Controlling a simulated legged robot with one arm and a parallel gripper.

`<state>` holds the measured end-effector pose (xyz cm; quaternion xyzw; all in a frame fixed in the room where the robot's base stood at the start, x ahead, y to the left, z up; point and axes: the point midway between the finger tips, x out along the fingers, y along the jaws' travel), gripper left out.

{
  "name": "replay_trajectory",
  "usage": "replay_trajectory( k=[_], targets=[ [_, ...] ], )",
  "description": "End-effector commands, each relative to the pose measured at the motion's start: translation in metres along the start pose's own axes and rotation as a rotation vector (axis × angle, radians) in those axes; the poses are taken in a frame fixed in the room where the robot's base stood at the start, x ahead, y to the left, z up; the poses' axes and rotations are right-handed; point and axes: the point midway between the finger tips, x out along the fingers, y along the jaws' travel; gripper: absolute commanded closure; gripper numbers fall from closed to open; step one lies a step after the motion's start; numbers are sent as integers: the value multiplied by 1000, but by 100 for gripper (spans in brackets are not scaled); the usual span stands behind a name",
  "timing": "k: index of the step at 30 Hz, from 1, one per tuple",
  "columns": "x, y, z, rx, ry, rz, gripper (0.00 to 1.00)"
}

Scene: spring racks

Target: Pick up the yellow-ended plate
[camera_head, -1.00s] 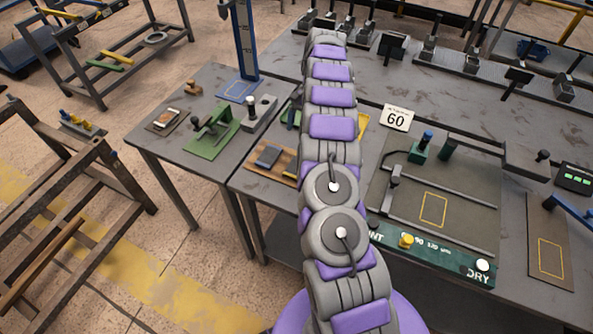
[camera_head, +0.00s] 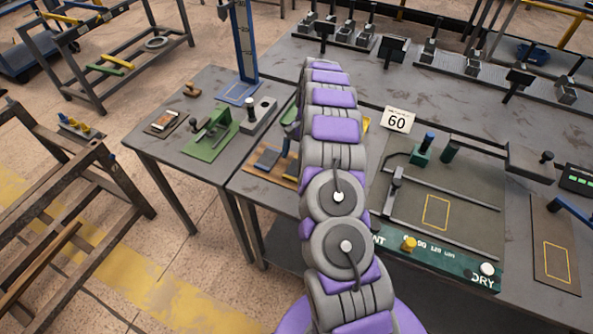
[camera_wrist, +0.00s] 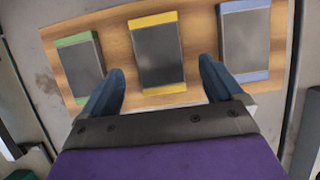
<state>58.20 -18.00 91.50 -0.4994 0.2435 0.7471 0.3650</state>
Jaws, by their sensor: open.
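The yellow-ended plate (camera_wrist: 157,55) is a dark grey slab with a yellow strip at each end. It lies on a wooden board (camera_wrist: 113,50) in the wrist view, between a green-ended plate (camera_wrist: 81,68) on the left and a blue-ended plate (camera_wrist: 245,42) on the right. My gripper (camera_wrist: 162,82) is open and empty. Its two blue-grey fingers point toward the yellow-ended plate, one to each side of its near end; I cannot tell how high above the board they are. In the head view my arm hides most of the wooden board (camera_head: 262,173).
A green press-like fixture (camera_head: 208,138) and a blue column (camera_head: 243,45) stand on the left table. A "60" sign (camera_head: 397,120) and a railed green-fronted station (camera_head: 440,259) stand right of my arm. Several grey devices line the rear table.

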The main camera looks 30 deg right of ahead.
Motion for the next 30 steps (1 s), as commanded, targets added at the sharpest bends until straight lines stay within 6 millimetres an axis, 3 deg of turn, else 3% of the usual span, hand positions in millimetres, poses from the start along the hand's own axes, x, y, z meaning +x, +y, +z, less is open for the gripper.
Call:
replay_trajectory(
  k=[6, 13, 30],
  targets=[
    [29, 1, 1, 0, -2, 1, 6],
    [30, 0, 1, 0, -2, 1, 6],
    [31, -1, 2, 0, -2, 2, 62]
  ],
)
